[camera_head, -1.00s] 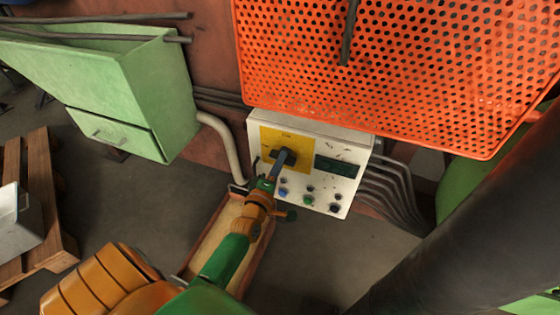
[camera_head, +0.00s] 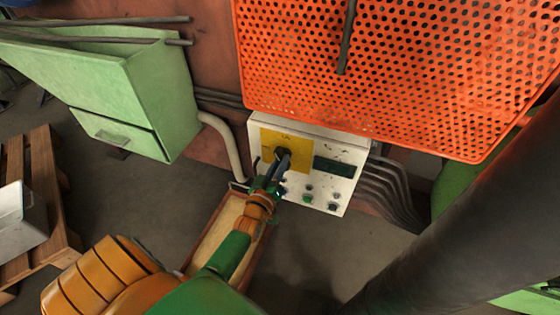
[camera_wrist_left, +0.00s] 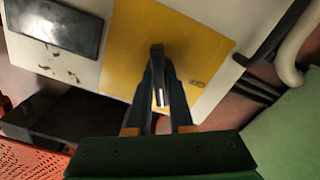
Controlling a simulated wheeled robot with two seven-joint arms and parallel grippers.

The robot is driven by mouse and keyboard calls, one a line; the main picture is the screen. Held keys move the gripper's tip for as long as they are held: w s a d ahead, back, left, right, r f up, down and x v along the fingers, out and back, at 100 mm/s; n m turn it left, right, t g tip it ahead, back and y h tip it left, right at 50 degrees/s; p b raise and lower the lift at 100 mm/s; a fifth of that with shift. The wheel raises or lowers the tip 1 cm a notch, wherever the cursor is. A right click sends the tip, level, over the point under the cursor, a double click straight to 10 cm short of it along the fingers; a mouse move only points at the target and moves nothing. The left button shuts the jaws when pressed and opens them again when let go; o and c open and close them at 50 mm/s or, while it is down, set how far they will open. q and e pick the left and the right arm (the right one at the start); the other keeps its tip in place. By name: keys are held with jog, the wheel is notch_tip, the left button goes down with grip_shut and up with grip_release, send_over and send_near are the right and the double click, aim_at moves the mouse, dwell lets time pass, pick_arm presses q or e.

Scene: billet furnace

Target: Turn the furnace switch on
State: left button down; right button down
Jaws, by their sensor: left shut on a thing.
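The furnace switch (camera_head: 283,152) is a dark handle on the yellow plate (camera_head: 270,138) of the white control box (camera_head: 342,190). In the left wrist view the switch (camera_wrist_left: 157,52) stands out from the yellow plate (camera_wrist_left: 207,48). My left gripper (camera_head: 280,164) reaches up to the plate. In the wrist view its two dark fingers (camera_wrist_left: 160,88) lie on either side of the handle, shut on it. The fingers partly hide the handle, and its exact turn angle is hard to tell. My right gripper is not in view.
Several small buttons (camera_head: 308,198) and a dark display (camera_head: 334,167) sit on the box beside and below the plate. An orange perforated panel (camera_head: 400,70) overhangs the box. A green cabinet (camera_head: 160,100) stands left, and a pale pipe (camera_head: 225,140) runs between.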

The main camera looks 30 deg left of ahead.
pick_arm(q)
jog(key=m, duration=0.5)
jog(key=shift+p, duration=0.3)
jog(key=shift+m, duration=0.4)
jog(key=c, duration=0.8)
grip_release()
jog(key=p+v, duration=0.1)
jog(key=v, duration=0.6)
